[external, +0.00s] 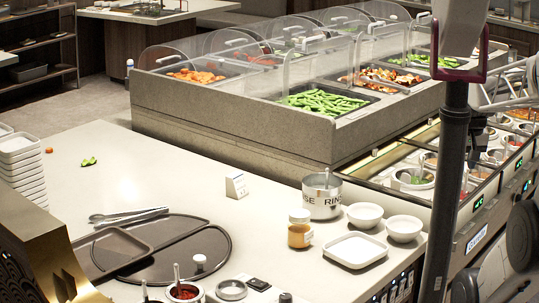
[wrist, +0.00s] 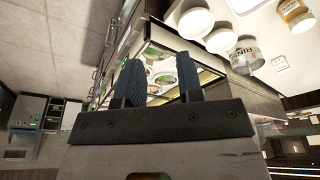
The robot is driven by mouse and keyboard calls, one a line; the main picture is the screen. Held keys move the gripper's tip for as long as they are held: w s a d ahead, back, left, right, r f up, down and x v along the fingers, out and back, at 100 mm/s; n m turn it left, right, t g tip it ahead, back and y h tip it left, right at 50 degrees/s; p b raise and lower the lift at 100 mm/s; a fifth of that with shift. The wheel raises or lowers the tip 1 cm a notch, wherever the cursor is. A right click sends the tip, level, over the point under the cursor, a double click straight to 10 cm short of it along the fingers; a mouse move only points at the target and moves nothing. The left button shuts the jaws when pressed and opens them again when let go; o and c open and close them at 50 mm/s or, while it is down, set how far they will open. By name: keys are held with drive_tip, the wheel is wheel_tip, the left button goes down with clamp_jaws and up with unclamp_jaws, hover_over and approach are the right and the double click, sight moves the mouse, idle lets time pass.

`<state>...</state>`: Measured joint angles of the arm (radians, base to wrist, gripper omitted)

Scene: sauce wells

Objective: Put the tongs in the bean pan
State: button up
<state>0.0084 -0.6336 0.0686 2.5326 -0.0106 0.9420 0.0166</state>
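The metal tongs (external: 135,214) lie on the pale counter at the left in the external view, along the back edge of a dark round tray. The bean pan (external: 352,89) is a dark pan set in the grey buffet, with green beans (external: 322,101) in it. A clear curved cover stands over or beside it; I cannot tell how far it closes the pan. My gripper (wrist: 159,80) is open, with nothing between its fingers in the wrist view. It is over the side of the serving line, away from the tongs. Its fingers cannot be made out in the external view.
A steel pot (external: 322,196), a jar (external: 299,229), two white bowls (external: 365,215) and a square white plate (external: 355,250) stand on the counter's right. A small sign (external: 236,185) stands behind. Stacked white dishes (external: 20,160) are at far left. The counter's back left is mostly clear.

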drive_tip(key=shift+w, duration=0.1)
